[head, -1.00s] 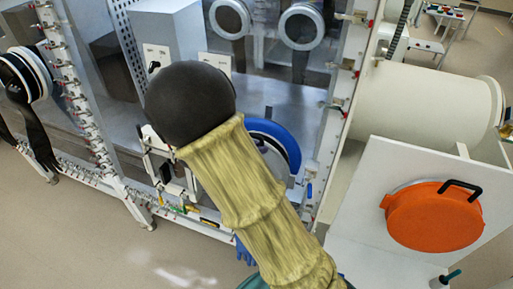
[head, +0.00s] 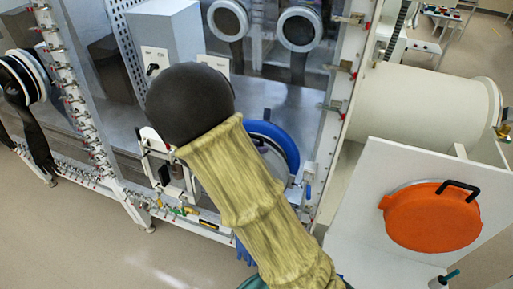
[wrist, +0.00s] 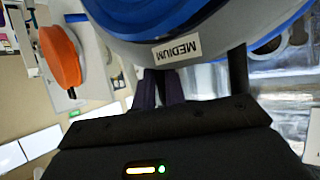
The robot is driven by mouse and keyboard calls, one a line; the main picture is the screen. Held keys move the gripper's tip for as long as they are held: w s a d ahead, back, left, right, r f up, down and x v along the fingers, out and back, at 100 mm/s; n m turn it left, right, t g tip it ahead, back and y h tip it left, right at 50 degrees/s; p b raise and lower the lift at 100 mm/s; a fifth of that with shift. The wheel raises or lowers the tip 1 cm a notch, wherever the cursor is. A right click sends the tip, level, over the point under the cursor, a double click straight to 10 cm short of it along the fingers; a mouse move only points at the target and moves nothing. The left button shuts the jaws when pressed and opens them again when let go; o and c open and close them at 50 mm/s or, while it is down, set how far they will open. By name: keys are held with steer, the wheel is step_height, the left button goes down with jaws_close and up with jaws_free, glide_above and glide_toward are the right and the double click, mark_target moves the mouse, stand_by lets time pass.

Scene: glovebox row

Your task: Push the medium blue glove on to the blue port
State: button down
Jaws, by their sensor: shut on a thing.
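In the wrist view my gripper (wrist: 163,88) is shut on the edge of a grey cuff ring labelled MEDIUM (wrist: 178,50). Blue material (wrist: 150,14) fills the ring; I take this to be the medium blue glove. A second blue rim, apparently the blue port (wrist: 272,32), shows close behind it at the right. Whether ring and port touch is unclear. In the head view a blue ring (head: 283,139) on the glovebox front is partly covered by my arm, with a grey surface inside it. My arm hides the gripper there.
Two other ports with dark gloves (head: 299,28) are higher on the glovebox. An orange round door (head: 432,216) and a white cylinder (head: 430,105) stand at the right. Blue glove fingers (head: 243,252) show low beside my arm. Open floor lies at the lower left.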

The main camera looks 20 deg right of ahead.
steer(key=shift+w+d+f, duration=0.1)
steer(key=shift+w+d, duration=0.5)
steer(key=shift+w, duration=0.25)
stand_by(0.4)
steer(key=shift+s+d, duration=0.1)
steer(key=shift+w+d, duration=0.2)
steer(key=shift+w, duration=0.15)
steer(key=shift+w+d+f, duration=0.15)
steer(key=shift+w+d, duration=0.5)
steer(key=shift+w, duration=0.35)
stand_by(1.1)
steer(key=shift+w+d, duration=0.15)
steer(key=shift+d, duration=0.1)
stand_by(0.6)
steer(key=c, duration=1.4)
jaws_free()
steer(key=shift+d, duration=0.1)
steer(key=shift+o, duration=0.2)
